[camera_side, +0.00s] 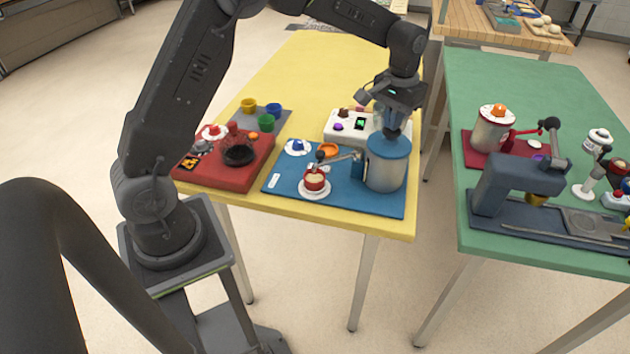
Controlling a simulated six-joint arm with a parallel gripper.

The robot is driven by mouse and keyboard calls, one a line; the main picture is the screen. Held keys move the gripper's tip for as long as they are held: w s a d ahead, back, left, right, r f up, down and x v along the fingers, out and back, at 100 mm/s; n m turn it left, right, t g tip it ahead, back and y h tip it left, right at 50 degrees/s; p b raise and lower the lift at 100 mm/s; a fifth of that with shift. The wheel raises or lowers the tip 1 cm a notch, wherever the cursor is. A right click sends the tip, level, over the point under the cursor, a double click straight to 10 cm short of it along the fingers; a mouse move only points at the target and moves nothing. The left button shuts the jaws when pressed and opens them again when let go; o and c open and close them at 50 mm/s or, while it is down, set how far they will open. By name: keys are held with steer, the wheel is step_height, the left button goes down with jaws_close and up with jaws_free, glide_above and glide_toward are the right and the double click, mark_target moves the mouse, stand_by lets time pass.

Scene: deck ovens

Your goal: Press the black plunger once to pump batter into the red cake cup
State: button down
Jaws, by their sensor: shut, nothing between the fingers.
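The batter pump is a grey-blue canister (384,176) with a blue lid (388,146), on a blue mat (362,198). Its black plunger (391,134) stands on top of the lid. My gripper (391,122) is shut and empty, pointing down directly over the plunger. At this size I cannot tell whether the fingertips touch it. A thin grey spout (340,158) reaches left from the canister to above the red cake cup (315,183). The cup stands upright on a white saucer (313,194), and its inside looks pale.
A white box (345,130) with coloured knobs stands behind the pump. A red station (215,167) with a black bowl (239,155) is at left, with coloured cups behind. A small plate (298,147) lies near the spout. The yellow table (300,75) is clear at the back.

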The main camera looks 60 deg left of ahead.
steer(key=shift+r, duration=2.4)
steer(key=shift+r, duration=0.1)
steer(key=shift+r, duration=2.9)
steer(key=s+d+r+t, duration=0.1)
steer(key=s+d+r, duration=0.1)
steer(key=s+r, duration=0.4)
steer(key=s+d+f+m+t, duration=0.1)
steer(key=s+f+t, duration=0.1)
steer(key=s, duration=0.9)
steer(key=s+d+f+m+t, duration=0.1)
steer(key=s+f+m+t, duration=0.1)
steer(key=s, duration=1)
steer(key=shift+s+d+f+t, duration=0.15)
steer(key=shift+s+f+t, duration=0.15)
steer(key=shift+f, duration=0.6)
